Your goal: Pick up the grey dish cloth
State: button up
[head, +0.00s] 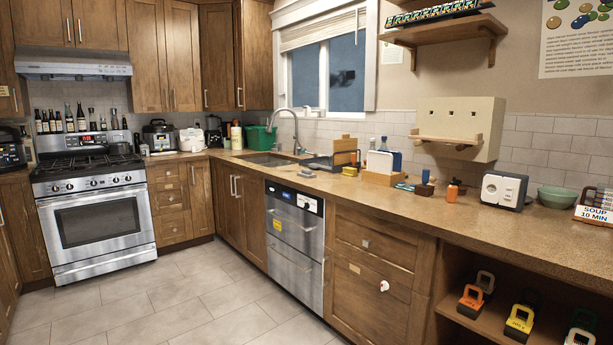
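A small flat grey item (307,174) lies on the brown countertop (420,208), near its front edge above the dishwasher. It may be the grey dish cloth, but it is too small to tell for sure. It sits right of the sink (267,159) and in front of a dark dish rack. My gripper is not in view.
The counter holds a wooden box (383,178), an orange bottle (452,191), a white-fronted appliance (503,190) and a green bowl (557,197). A stainless dishwasher (295,240) stands below. The tiled floor (190,300) is clear. A stove (95,215) stands at the left.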

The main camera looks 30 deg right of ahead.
aim_at(306, 174)
jog(key=i, duration=2.5)
jog(key=i+z, duration=0.3)
jog(key=i, duration=0.25)
jog(key=i+j+z, duration=0.35)
jog(key=i, duration=0.2)
jog(key=i+j+z, duration=0.3)
jog(key=i, duration=0.25)
jog(key=i+j+z, duration=0.3)
jog(key=i, duration=0.2)
